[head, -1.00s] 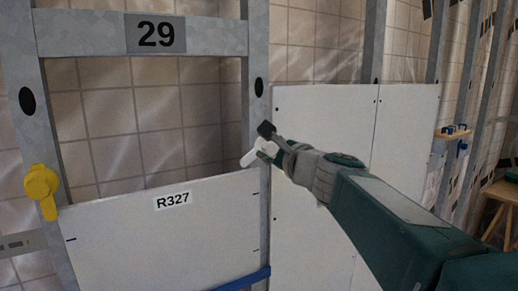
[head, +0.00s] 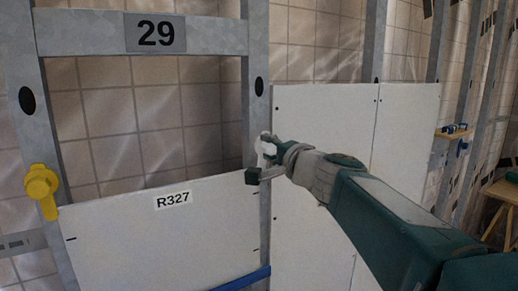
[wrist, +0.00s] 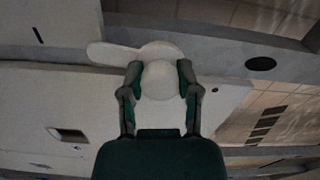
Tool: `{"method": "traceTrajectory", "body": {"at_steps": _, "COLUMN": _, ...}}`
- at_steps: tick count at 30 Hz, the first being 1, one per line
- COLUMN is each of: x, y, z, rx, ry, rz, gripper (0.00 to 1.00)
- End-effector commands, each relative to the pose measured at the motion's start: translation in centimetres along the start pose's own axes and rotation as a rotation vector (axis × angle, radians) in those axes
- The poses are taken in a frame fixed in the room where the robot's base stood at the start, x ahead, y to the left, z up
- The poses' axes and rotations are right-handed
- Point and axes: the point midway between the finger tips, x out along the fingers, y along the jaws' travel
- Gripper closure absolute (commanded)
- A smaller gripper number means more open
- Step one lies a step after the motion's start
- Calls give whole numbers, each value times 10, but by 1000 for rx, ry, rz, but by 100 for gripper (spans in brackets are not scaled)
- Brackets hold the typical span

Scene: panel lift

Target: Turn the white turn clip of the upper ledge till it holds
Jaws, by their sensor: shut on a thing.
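The white turn clip (head: 266,145) is on the grey stud at the right end of panel R327 (head: 160,235). My gripper (head: 262,158) is at the clip, and its fingers partly hide it in the head view. In the wrist view my gripper (wrist: 159,70) is shut on the round knob of the white clip (wrist: 160,82), one finger on each side. The clip's rounded arm (wrist: 108,53) points left there, over the grey stud. In the head view the visible white part points up along the stud. Whether it overlaps the panel edge is hard to tell.
A yellow turn clip (head: 42,187) sits on the left stud by the panel's upper left corner. A blue ledge (head: 245,281) runs below the panel's right end. A crossbar marked 29 (head: 90,35) spans above. Taller white boards (head: 325,130) stand to the right.

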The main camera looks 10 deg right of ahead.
Motion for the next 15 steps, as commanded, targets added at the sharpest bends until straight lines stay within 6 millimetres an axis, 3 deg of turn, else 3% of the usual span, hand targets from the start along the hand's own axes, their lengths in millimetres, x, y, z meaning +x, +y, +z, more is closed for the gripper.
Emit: {"method": "traceTrajectory", "body": {"at_steps": 15, "x": 1, "y": 6, "z": 1, "rx": -158, "ry": -6, "rz": 10, "gripper": 100}}
